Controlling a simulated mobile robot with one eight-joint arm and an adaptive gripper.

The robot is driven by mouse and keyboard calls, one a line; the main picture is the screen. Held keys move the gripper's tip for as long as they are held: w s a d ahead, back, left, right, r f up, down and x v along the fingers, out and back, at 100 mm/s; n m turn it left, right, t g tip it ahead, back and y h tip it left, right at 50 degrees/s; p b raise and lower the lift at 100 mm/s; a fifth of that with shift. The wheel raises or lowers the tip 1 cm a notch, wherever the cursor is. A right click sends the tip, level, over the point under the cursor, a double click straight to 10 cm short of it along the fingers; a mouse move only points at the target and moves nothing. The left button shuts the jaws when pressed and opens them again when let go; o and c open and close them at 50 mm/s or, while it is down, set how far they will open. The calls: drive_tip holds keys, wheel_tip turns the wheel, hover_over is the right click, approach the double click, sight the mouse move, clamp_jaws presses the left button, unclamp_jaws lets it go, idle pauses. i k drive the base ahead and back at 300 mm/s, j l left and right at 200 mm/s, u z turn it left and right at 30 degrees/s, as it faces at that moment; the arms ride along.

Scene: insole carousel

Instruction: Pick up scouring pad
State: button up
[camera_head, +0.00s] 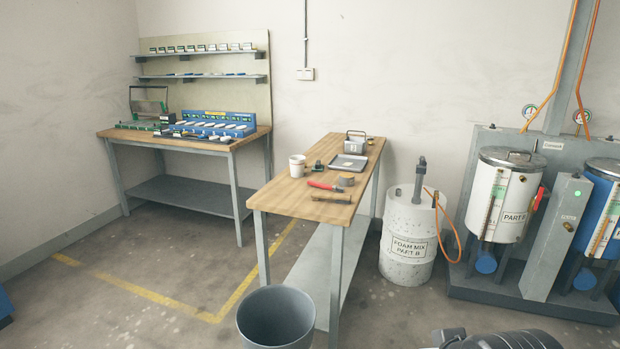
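No scouring pad can be named with certainty at this size. A small dark green and black item (318,166) lies on the wooden top of the middle workbench (285,194), just right of a white cup (297,166); it may be the pad, but I cannot tell. A small pale piece lies in the grey tray (348,162) behind it. A dark rounded part of my arm shows at the bottom right edge, well away from the bench. My gripper's fingers do not show.
A red-handled tool (325,186), a brush-like tool (331,197) and a small brown-topped item (346,180) lie on the bench's near half. A grey bin (276,318) stands at its near end. A foam mix drum (408,243) stands right of it. Floor is open at left.

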sight(316, 167)
drive_tip(key=i+l+z, duration=0.45)
drive_tip(key=i, duration=0.5)
drive_tip(key=i+z, duration=0.45)
drive_tip(key=i, duration=0.5)
drive_tip(key=i+u, duration=0.8)
drive_tip(key=i+l+u, duration=0.65)
drive_tip(key=i+u, duration=0.55)
drive_tip(key=i+l+u, duration=0.2)
drive_tip(key=u, duration=0.2)
drive_tip(key=i+l+u, duration=0.25)
drive_tip(key=u, duration=0.15)
